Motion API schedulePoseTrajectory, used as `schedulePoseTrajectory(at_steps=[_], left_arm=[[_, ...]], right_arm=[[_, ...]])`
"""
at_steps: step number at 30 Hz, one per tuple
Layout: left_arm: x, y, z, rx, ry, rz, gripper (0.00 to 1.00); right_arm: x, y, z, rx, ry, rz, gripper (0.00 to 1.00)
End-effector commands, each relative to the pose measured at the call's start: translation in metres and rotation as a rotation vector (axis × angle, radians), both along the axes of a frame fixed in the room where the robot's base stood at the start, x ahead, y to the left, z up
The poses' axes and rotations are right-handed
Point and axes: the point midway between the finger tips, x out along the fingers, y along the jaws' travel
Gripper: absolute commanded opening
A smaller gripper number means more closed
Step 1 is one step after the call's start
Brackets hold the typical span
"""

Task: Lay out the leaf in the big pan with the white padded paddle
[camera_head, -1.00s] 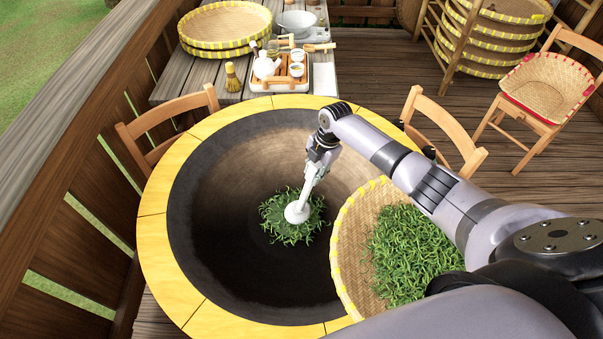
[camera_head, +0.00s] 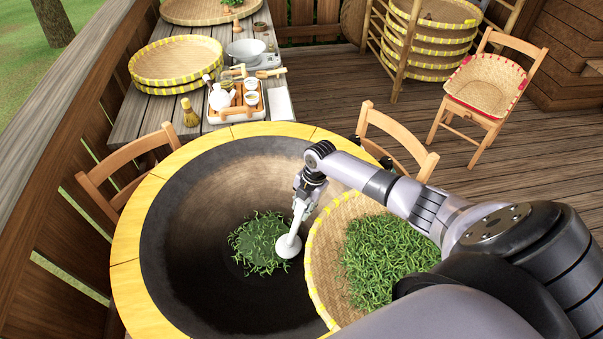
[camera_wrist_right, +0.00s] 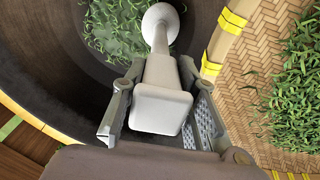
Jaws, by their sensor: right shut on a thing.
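The big pan (camera_head: 200,295) is a dark wok with a yellow rim. Green leaf (camera_head: 256,240) lies in a loose patch at its bottom; it also shows in the right wrist view (camera_wrist_right: 110,40). My right gripper (camera_head: 308,190) is shut on the handle of the white paddle (camera_head: 289,246), which also shows in the right wrist view (camera_wrist_right: 160,95). The paddle slants down, its round head at the right edge of the leaf patch. Whether the head touches the leaf or the pan is hard to tell. My left gripper is not in view.
A woven basket (camera_head: 322,250) with more leaf stands against the pan's right side. Wooden chairs (camera_head: 130,165) stand close behind the pan. A table (camera_head: 130,112) with a tea tray (camera_head: 237,113) and flat baskets is at the back left.

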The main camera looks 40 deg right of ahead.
Motion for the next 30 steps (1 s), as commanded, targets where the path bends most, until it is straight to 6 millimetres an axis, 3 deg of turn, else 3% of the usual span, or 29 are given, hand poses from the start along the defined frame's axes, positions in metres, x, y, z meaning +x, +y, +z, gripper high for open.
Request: schedulePoseTrajectory(at_steps=[16,21,30], left_arm=[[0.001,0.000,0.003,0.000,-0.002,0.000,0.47],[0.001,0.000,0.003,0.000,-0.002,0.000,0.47],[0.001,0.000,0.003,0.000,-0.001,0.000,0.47]], right_arm=[[0.013,0.074,0.001,0.002,-0.004,0.002,0.00],[0.014,0.072,0.007,0.000,-0.005,-0.001,0.00],[0.014,0.072,0.051,0.000,-0.006,0.000,0.00]])
